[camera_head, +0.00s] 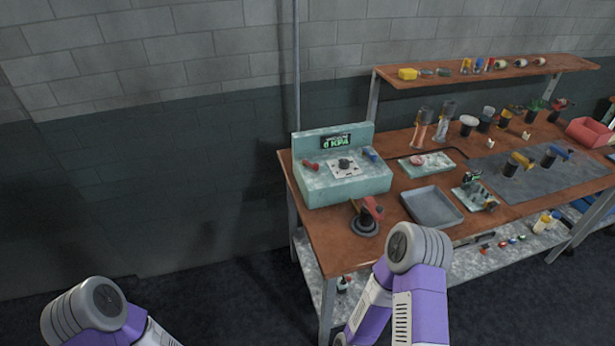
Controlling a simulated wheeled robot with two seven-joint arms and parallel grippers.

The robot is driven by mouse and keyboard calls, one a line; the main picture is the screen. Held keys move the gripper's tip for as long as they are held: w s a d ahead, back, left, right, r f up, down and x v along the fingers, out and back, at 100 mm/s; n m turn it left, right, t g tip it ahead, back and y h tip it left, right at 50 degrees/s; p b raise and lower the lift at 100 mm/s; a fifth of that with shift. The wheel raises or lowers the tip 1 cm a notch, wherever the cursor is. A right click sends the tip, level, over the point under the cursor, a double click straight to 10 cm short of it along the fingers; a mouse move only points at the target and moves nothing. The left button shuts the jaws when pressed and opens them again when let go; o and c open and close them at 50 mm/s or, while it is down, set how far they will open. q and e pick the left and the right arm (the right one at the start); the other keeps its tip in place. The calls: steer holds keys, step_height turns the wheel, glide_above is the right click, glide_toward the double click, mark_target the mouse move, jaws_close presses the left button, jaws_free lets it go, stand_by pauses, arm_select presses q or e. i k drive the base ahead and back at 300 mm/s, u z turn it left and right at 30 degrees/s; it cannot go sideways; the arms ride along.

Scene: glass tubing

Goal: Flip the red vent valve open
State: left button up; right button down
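A pale green console (345,188) with a small display reading "0 KPA" stands on the left end of the workbench. A red valve handle (311,165) sits on the left of its top, beside a round dial (344,164). A blue handle (370,154) sits on the right of the dial. The red handle looks roughly horizontal; its exact setting is too small to tell. Only links of my two arms show at the bottom of the view. Neither gripper is in view, and nothing of mine touches the console.
A dark round-based item with a red top (372,208) stands in front of the console. A grey tray (431,206) and a pale tray (426,165) lie to its right. A raised shelf (490,75) runs along the back of the wooden workbench (322,235). Floor left of the bench is clear.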

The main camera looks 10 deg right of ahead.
mark_target(315, 167)
steer(key=u, duration=1.25)
steer(key=i, duration=0.7)
steer(key=z, duration=0.8)
steer(key=i, duration=0.45)
steer(key=z, duration=0.45)
